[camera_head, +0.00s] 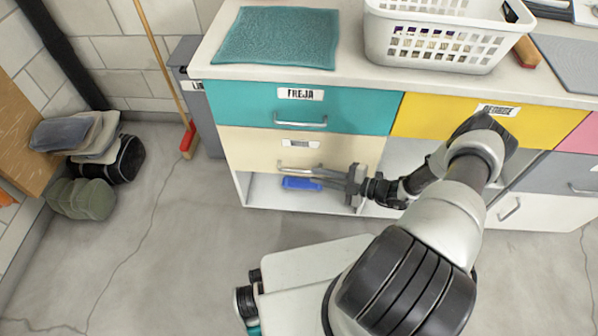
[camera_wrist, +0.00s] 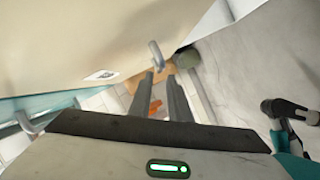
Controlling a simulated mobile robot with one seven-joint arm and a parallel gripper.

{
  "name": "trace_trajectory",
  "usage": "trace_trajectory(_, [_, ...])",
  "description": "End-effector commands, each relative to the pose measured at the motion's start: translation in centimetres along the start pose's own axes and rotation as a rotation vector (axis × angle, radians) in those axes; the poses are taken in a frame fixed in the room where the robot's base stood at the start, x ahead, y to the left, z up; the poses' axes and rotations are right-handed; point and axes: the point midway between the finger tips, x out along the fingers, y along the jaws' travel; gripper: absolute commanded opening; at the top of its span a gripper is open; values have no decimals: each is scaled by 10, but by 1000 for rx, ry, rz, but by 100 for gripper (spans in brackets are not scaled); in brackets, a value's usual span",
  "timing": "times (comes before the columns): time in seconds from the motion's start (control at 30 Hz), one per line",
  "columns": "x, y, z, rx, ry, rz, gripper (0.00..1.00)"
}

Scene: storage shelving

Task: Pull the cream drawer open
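The cream drawer (camera_head: 260,146) is directly below the teal drawer, its front looking about flush with it. Its silver bar handle (camera_head: 292,170) runs along the lower part of the front. My gripper (camera_head: 318,175) reaches in from the right at the handle's height. In the wrist view the cream front (camera_wrist: 105,40) fills the upper left. The exact contact is small and hard to see.
The teal drawer (camera_head: 250,107) is above and a yellow drawer (camera_head: 430,118) to the right. A blue object (camera_head: 300,184) lies in the open shelf below. A white basket (camera_head: 435,45) stands on the counter. A broom (camera_head: 188,140) leans at the left. Floor in front is clear.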

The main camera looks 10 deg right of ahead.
Motion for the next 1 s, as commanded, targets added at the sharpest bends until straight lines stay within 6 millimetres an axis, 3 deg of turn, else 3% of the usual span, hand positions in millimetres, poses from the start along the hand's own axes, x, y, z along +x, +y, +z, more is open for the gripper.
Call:
trace_trajectory(0.2, [46,-2,0,-2,3,-1,17])
trace_trajectory(0.4, [70,-1,0,-2,1,-1,17])
trace_trajectory(0.8, [77,0,0,-2,0,-1,17])
trace_trajectory(0.9, [77,0,0,-2,0,-1,0])
trace_trajectory(1.0, [77,0,0,-2,0,-1,0])
